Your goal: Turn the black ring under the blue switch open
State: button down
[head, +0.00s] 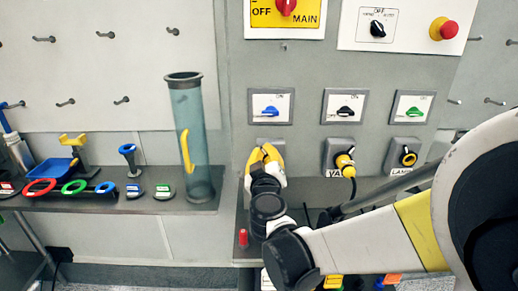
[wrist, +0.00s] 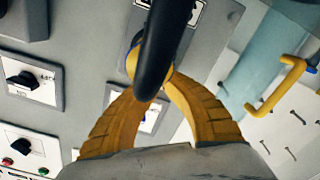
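The blue switch (head: 271,111) sits on a white plate on the grey panel, left of a black and a green switch. My gripper (head: 265,153), with yellow fingers, is at the panel directly below it and covers most of the fitting there. I cannot make out the black ring in the head view. In the wrist view my gripper (wrist: 150,85) has its fingers curving inward toward a round yellow part with a blue edge (wrist: 132,62). A dark elongated shape (wrist: 165,45) hides the fingertips, so whether they are shut on anything is unclear.
A yellow plug with a black cable (head: 344,163) is in the socket under the black switch (head: 345,111). The lamp socket (head: 408,156) is under the green switch (head: 412,111).

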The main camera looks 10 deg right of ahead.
jog(key=c, duration=1.5)
grip_release()
jog(key=shift+c, duration=0.2)
jog(key=shift+s, duration=0.1)
jog(key=s+a, duration=0.1)
jog(key=s, duration=1)
jog(key=shift+s, duration=0.4)
